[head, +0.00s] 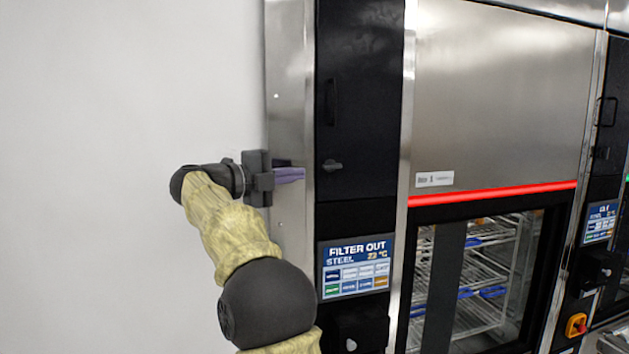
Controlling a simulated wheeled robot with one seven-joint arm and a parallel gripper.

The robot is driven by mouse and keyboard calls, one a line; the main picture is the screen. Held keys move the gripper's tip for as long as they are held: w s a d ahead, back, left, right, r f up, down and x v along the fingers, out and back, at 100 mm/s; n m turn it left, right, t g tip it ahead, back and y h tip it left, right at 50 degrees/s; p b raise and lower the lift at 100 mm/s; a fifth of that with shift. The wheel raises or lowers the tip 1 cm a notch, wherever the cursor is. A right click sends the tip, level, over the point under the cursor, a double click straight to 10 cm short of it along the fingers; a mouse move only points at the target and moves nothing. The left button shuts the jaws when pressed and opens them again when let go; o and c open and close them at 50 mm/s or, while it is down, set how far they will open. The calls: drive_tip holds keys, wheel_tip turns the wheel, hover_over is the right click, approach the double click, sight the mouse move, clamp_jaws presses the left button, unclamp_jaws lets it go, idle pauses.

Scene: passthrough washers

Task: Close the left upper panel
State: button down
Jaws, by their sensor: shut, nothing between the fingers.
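The left upper panel (372,110) is the black door at the top of the narrow left column. It looks flush with its frame; a small gap could not be told from this view. It has a dark vertical handle (331,102) near its left edge and a small dark latch knob (332,165) below that. My gripper (303,175) comes in from the left with its purple fingers shut and empty. In the picture the fingers overlap the steel side strip, left of the knob and apart from it. Whether they touch the steel is unclear.
A touch screen (357,267) reading "FILTER OUT" sits below the panel, with a black box (361,331) under it. To the right is a washer with a steel front (500,90), a red light strip (492,194) and a glass door showing racks. The left side is bare white wall.

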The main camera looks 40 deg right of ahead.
drive_tip(key=shift+w+a, duration=0.95)
drive_tip(key=shift+w, duration=0.1)
drive_tip(key=shift+s, duration=0.1)
